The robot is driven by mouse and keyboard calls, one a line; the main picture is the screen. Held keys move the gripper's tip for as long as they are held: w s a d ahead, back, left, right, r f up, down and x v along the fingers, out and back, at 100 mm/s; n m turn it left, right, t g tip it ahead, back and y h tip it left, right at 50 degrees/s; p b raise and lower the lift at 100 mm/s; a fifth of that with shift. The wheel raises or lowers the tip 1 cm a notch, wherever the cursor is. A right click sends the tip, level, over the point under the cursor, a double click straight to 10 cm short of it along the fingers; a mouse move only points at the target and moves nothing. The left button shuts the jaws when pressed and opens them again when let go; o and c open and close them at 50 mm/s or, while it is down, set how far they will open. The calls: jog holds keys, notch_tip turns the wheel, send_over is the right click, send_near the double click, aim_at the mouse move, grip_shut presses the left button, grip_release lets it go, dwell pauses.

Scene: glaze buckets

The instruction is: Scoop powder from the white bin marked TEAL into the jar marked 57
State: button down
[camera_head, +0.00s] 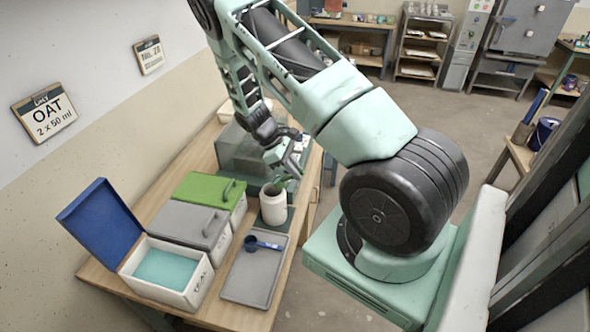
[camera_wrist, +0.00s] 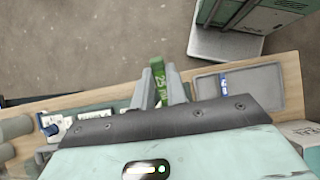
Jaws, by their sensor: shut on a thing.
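The open white bin (camera_head: 152,287) at the front left holds teal powder (camera_head: 166,269); its blue lid (camera_head: 101,221) stands raised. The marks on its front are too small to read. A white open-topped jar (camera_head: 274,206) stands upright right of the closed bins; no number is readable on it. My gripper (camera_head: 285,168) is just above and behind the jar's mouth. In the wrist view my gripper (camera_wrist: 161,88) is shut on a green handle (camera_wrist: 158,66) marked 25 ml. The handle's far end is hidden, so its bowl and contents cannot be seen.
A grey-lidded bin (camera_head: 188,226) and a green-lidded bin (camera_head: 212,189) stand closed behind the open one. A grey tray (camera_head: 246,286) with a blue scoop (camera_head: 262,244) lies in front of the jar. A wall sign (camera_head: 49,112) reads OAT 2 x 50 ml.

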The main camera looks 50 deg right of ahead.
aim_at(279, 179)
jog(key=shift+w+a+r+g+h, duration=0.2)
jog(key=shift+w+r+g+h, duration=0.25)
jog(key=shift+g, duration=0.3)
jog(key=shift+w+a+r+g+h, duration=0.25)
jog(key=shift+w+r+g, duration=0.2)
jog(key=shift+w+g, duration=0.25)
jog(key=shift+s, duration=0.1)
jog(key=shift+b, duration=0.4)
jog(key=shift+w+a+r+g+h+b, duration=0.15)
jog(key=shift+w+a+g+h+b, duration=0.05)
jog(key=shift+w+g+b, duration=0.3)
jog(key=shift+w+a+r+g+h+b, duration=0.1)
jog(key=shift+w+a+g+h+b, duration=0.1)
jog(key=shift+w+g+b, duration=0.3)
jog(key=shift+w+a+r+g+b, duration=0.15)
jog(key=shift+w+r+g+b, duration=0.2)
jog(key=shift+g, duration=0.3)
